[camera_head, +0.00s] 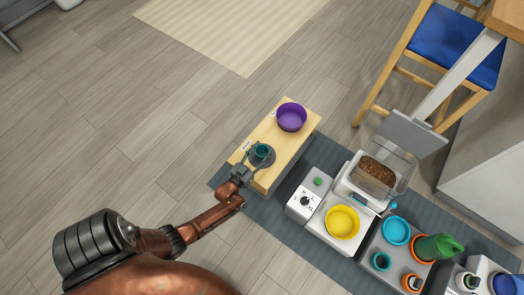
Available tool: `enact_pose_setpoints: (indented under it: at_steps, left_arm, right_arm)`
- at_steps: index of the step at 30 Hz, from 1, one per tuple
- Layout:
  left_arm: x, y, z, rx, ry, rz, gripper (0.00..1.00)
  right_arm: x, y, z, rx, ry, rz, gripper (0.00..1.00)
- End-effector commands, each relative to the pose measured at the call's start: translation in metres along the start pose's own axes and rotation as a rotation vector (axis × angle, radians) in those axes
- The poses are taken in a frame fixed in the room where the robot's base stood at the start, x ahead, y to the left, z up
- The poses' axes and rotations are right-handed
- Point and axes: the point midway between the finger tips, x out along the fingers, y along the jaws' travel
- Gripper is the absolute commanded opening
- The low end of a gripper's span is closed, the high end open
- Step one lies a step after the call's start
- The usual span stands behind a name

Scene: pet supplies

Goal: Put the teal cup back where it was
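A small teal cup (262,150) stands at a dark grey round patch (270,160) on the light wooden bench (270,132). My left gripper (250,164) is right at this cup, on its near side. The fingers are small and dark against the grey patch, so I cannot tell whether they are closed on the cup. My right gripper is not in view.
A purple bowl (291,117) sits on the bench's far end. A white device with a dial (305,202), a yellow bowl (342,222), a clear kibble bin (377,172), a cyan bowl (397,230) and a green vessel (438,247) crowd the right. Floor left of the bench is clear.

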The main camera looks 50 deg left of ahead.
Motion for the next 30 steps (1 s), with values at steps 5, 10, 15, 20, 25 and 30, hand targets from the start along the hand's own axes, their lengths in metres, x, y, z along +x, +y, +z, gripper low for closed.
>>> enact_pose_setpoints:
  at_steps: [5,10,15,20,25,30]
  left_arm:
    - [0.000,0.000,0.000,0.000,0.000,0.000,0.59]
    - [0.000,0.000,0.000,0.000,0.000,0.000,0.60]
    - [-0.001,0.000,-0.002,0.000,0.001,-0.001,0.60]
    - [-0.015,0.000,-0.005,0.001,0.000,-0.001,0.60]
    - [-0.047,0.000,-0.007,-0.001,0.001,-0.001,0.60]
    - [-0.082,0.000,-0.007,0.000,0.001,-0.001,0.60]
  right_arm:
    - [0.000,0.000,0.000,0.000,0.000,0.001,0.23]
    - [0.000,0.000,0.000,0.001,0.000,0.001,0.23]
    - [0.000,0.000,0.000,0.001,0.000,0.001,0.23]
    - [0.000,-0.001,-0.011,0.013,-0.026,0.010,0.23]
    - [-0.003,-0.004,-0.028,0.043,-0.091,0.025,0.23]
    - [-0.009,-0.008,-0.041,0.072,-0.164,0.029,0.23]
